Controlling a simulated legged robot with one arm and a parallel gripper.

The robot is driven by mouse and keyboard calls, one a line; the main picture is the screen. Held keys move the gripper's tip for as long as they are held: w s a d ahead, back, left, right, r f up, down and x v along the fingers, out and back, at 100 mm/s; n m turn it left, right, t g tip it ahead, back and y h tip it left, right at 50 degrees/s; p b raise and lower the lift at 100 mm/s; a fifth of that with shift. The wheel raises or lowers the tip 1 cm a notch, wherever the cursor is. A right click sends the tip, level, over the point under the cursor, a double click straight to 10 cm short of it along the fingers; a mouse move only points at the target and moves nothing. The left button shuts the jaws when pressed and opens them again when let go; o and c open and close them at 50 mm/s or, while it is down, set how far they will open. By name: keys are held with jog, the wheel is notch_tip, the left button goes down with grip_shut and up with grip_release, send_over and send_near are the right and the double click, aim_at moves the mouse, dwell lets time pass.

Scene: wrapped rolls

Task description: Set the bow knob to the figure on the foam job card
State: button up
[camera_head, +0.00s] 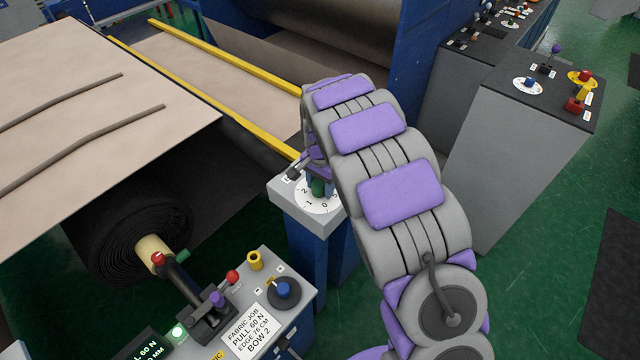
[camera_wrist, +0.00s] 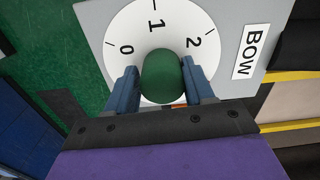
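The green bow knob (camera_wrist: 162,76) sits on a white dial (camera_wrist: 118,28) with the figures 0, 1 and 2, beside a BOW label (camera_wrist: 248,55). My gripper (camera_wrist: 160,72) has a blue finger on each side of the knob, close against it. In the head view the knob (camera_head: 318,187) and dial (camera_head: 313,204) top a grey-and-blue post, with my gripper partly hidden by my arm. I cannot tell which figure the knob points to. A white job card (camera_head: 246,332) reads FABRIC JOB, PULL 60 N, EDGE 76 CM, BOW 2. No card marked foam is readable.
A grey console (camera_head: 290,262) at the front holds a lever (camera_head: 216,300), a blue knob (camera_head: 283,288) and a lit display (camera_head: 150,345). A dark roll (camera_head: 130,225) lies left of the post. Another grey console (camera_head: 535,110) stands at right. Green floor lies between.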

jog(key=shift+a, duration=0.25)
jog(key=c, duration=0.5)
jog(key=shift+n, duration=0.3)
jog(key=n+b, duration=0.1)
jog(key=n, duration=0.4)
jog(key=shift+f+n, duration=0.1)
jog(key=shift+n, duration=0.2)
jog(key=n, duration=0.5)
jog(key=shift+s+d, duration=0.1)
jog(key=shift+n, duration=0.4)
jog(key=o, duration=1)
jog(key=shift+o, duration=0.2)
